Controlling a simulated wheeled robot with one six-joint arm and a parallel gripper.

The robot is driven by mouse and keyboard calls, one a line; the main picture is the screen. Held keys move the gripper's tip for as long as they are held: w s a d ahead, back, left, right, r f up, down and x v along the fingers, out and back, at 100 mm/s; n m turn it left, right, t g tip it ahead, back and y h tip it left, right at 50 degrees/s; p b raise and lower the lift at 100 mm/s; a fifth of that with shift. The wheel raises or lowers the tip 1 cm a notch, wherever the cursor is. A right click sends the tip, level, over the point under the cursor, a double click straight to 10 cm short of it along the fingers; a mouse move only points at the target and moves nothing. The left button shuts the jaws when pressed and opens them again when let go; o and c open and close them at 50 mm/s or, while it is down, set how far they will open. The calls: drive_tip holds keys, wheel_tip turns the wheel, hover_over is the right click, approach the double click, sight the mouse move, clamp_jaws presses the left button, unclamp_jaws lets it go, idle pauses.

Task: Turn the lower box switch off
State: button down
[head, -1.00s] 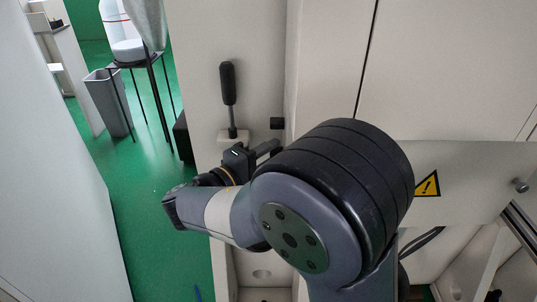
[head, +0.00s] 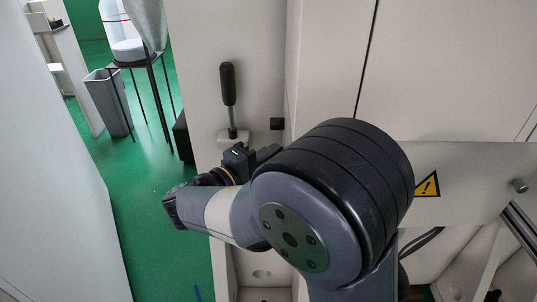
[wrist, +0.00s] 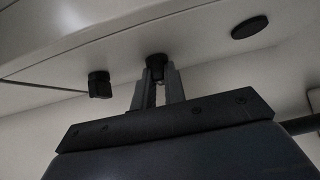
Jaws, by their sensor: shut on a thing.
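In the wrist view my gripper (wrist: 159,80) has its two grey fingers shut on a small black knob (wrist: 156,58), which sticks out from a pale panel. It looks like a box switch, but no marking shows which setting it is at. A second black knob (wrist: 99,84) sits apart to the left of the fingers. In the head view my gripper (head: 262,153) is partly hidden behind my own arm, below a lever. The knob in its grip is hidden there.
The upright lever (head: 228,85) with a black handle stands on a pale base just above my gripper. A small black block (head: 277,123) is on the wall beside it. A black disc (wrist: 250,27) is on the panel. Green floor (head: 150,220) is open to the left.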

drive_tip(key=shift+r, duration=0.1)
drive_tip(key=n+g+y+p, duration=0.1)
drive_tip(key=n+g+p, duration=0.1)
drive_tip(key=p, duration=0.6)
drive_tip(key=n+g+y+p, duration=0.1)
drive_tip(key=n+g+p, duration=0.2)
drive_tip(key=g+p, duration=0.2)
drive_tip(key=w+r+n+g+y+p, duration=0.1)
drive_tip(key=n+g+y+p, duration=0.1)
drive_tip(key=p, duration=1)
drive_tip(key=shift+n+g, duration=0.6)
drive_tip(key=shift+g, duration=0.5)
drive_tip(key=shift+f, duration=0.1)
drive_tip(key=c, duration=1.5)
unclamp_jaws()
drive_tip(key=shift+o, duration=0.2)
